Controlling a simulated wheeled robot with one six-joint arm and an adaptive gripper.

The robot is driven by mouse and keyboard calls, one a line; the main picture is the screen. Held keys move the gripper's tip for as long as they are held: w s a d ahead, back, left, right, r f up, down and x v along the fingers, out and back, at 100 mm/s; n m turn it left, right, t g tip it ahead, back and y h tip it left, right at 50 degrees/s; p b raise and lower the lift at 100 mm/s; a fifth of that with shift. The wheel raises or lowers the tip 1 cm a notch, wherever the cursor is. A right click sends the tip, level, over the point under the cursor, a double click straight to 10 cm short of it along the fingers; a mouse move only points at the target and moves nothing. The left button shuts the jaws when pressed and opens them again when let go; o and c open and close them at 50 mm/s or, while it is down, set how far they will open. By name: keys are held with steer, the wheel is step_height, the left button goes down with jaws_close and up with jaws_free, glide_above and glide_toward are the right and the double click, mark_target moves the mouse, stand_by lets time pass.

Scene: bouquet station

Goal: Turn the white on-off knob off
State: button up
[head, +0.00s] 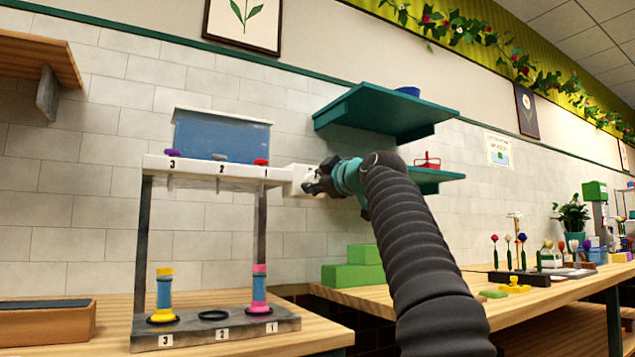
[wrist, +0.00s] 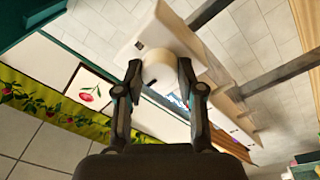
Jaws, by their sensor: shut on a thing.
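The white on-off knob (wrist: 158,70) is a round, pale knob on the end of a white housing in the wrist view. My gripper (wrist: 160,76) is shut on it, with one dark finger on each side. In the head view my gripper (head: 311,184) is at the right end of the white dispenser bar (head: 215,168), and my fingers largely hide the knob there. I cannot read any on or off mark near the knob.
A blue water tank (head: 221,137) sits above the bar, with purple, grey and red valves along it. Below, two tubes stand on a numbered base (head: 218,332). Teal shelves (head: 385,110) stick out above my arm, and green blocks (head: 352,274) lie below.

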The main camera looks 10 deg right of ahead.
steer(key=o, duration=1.1)
steer(key=shift+o, duration=0.2)
steer(key=shift+v, duration=0.85)
steer(key=v, duration=1)
steer(key=shift+s, duration=0.1)
